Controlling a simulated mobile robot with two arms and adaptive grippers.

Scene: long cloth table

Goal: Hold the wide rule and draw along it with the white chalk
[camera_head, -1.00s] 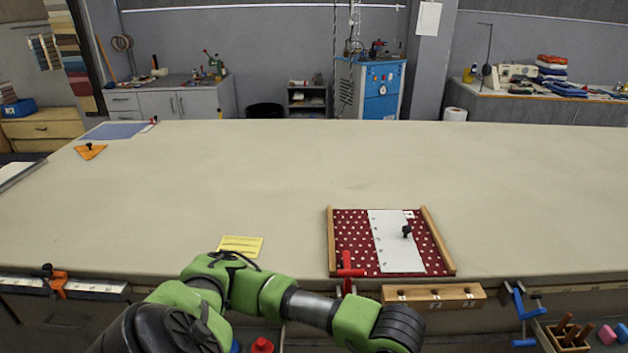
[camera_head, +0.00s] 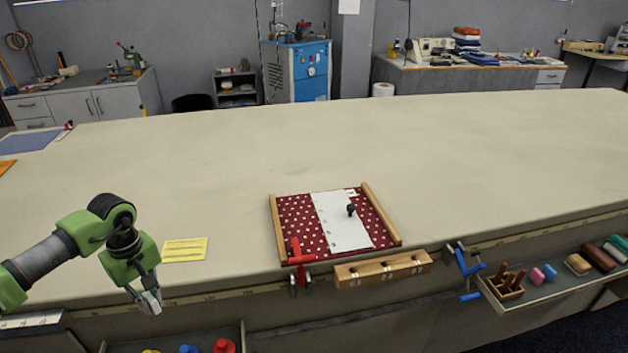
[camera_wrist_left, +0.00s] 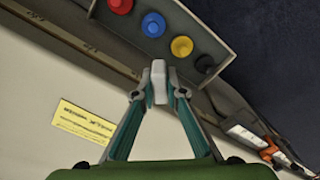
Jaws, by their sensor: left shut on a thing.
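The wide rule (camera_head: 341,220) is a white strip with a black knob. It lies on red dotted cloth (camera_head: 298,216) between two wooden side rails on the table. My left gripper (camera_head: 149,298) hangs over the table's front edge, left of the cloth and well apart from the rule. In the left wrist view my left gripper (camera_wrist_left: 159,92) is shut on a short white piece, the white chalk (camera_wrist_left: 159,78). My right gripper is in neither view.
A yellow card (camera_head: 185,250) lies beside my left gripper. A red clamp (camera_head: 299,258) grips the frame's front left corner. A wooden block (camera_head: 383,270) with several holes and a blue clamp (camera_head: 466,268) are on the front edge. A tray of coloured knobs (camera_wrist_left: 166,38) hangs below.

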